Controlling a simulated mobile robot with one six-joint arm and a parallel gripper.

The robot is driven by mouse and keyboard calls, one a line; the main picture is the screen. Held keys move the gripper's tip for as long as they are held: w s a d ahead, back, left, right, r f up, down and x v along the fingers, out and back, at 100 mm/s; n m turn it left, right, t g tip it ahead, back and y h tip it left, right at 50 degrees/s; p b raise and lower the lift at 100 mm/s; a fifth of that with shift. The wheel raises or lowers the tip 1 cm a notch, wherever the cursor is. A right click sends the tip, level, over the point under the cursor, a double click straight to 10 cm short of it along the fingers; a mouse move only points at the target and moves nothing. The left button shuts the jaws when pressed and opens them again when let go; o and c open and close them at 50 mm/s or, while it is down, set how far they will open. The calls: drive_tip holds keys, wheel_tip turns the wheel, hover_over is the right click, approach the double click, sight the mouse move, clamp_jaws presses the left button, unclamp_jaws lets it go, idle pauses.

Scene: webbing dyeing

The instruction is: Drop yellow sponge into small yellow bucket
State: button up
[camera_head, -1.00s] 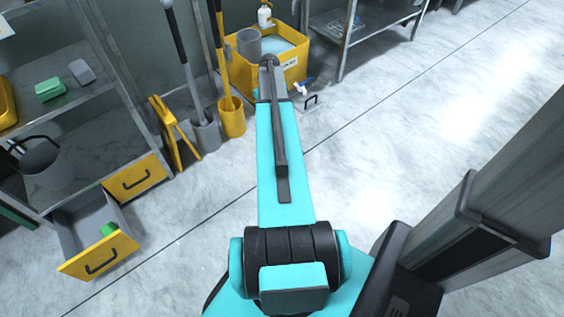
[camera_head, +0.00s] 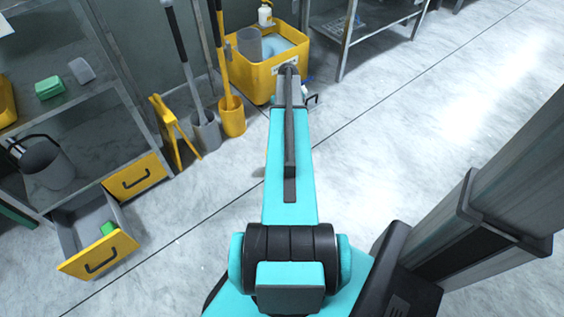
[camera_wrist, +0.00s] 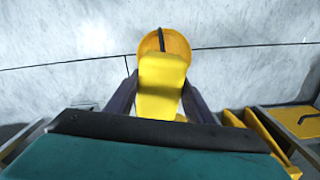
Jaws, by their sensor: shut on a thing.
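In the wrist view my gripper (camera_wrist: 160,98) is shut on the yellow sponge (camera_wrist: 161,82), with one dark finger on each side of it. Beyond the sponge, a round yellow bucket (camera_wrist: 177,43) with a dark strip like a handle shows on the floor. The sponge overlaps the bucket in this view and hides part of it. I cannot tell the height of the sponge above the bucket. In the head view my own arm hides the gripper, the sponge and this bucket.
A large yellow tub (camera_head: 275,75) stands at the back. A yellow holder (camera_head: 232,120) and a grey one (camera_head: 206,133) hold long handles beside a folded yellow sign (camera_head: 174,130). An open drawer (camera_head: 99,255) juts out at left. The floor at right is clear.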

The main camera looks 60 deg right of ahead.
drive_tip(key=shift+f+b, duration=1.8)
drive_tip(key=shift+f, duration=0.85)
drive_tip(key=o, duration=1.1)
wheel_tip(320, 180, up, 14)
drive_tip(key=p, duration=0.2)
drive_tip(key=shift+p, duration=0.4)
drive_tip(key=shift+f, duration=0.1)
